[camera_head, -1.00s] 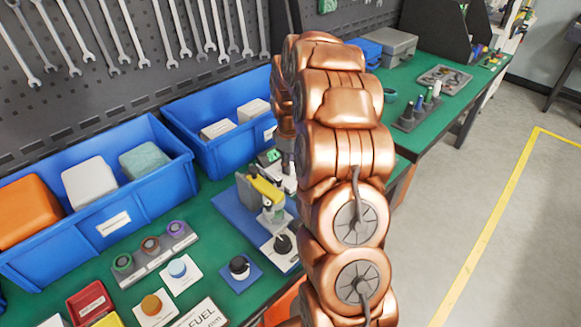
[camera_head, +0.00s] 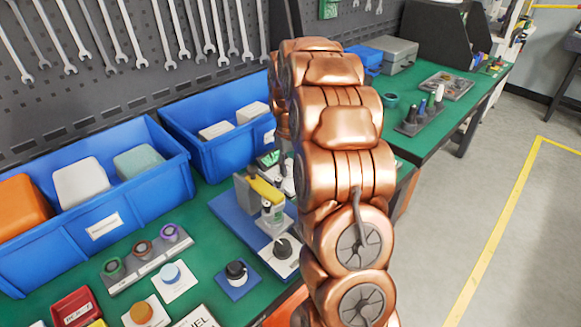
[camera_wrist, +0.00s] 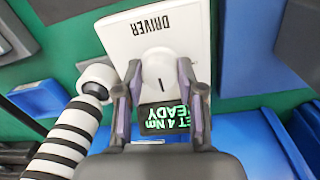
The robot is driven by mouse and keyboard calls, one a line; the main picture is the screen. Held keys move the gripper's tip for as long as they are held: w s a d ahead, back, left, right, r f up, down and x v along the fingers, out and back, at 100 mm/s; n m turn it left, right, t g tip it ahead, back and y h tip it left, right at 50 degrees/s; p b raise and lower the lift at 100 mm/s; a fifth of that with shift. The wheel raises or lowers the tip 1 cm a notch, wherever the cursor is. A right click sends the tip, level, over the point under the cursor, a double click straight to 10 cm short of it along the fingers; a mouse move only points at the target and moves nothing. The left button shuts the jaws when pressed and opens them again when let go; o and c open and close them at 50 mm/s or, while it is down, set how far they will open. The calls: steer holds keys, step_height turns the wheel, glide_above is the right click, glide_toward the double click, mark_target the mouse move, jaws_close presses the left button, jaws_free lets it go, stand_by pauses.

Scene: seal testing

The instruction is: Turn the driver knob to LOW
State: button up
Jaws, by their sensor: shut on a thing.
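In the wrist view, the white driver panel (camera_wrist: 125,35) carries the word DRIVER, upside down. Its round pale driver knob (camera_wrist: 161,68) has a dark line, roughly upright in the picture, on the side toward the display. My gripper (camera_wrist: 157,82) has its two fingers on either side of the knob and is shut on it. The dark display (camera_wrist: 172,120) shows green text reading about 4 Nm and READY, partly covered by the fingers. No LOW mark can be made out. In the head view my copper arm hides the gripper and the knob.
A black-and-white striped cylinder (camera_wrist: 65,145) with a white head stands close left of my gripper. A blue bin (camera_head: 225,145) stands behind the work spot. A black knob on a white plate (camera_head: 283,248) and another on a blue plate (camera_head: 236,272) lie nearer.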

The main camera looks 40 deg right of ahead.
mark_target(289, 168)
steer(key=o, duration=1.1)
steer(key=shift+o, duration=0.2)
steer(key=shift+r, duration=0.1)
step_height(289, 168, up, 12)
steer(key=shift+a, duration=0.25)
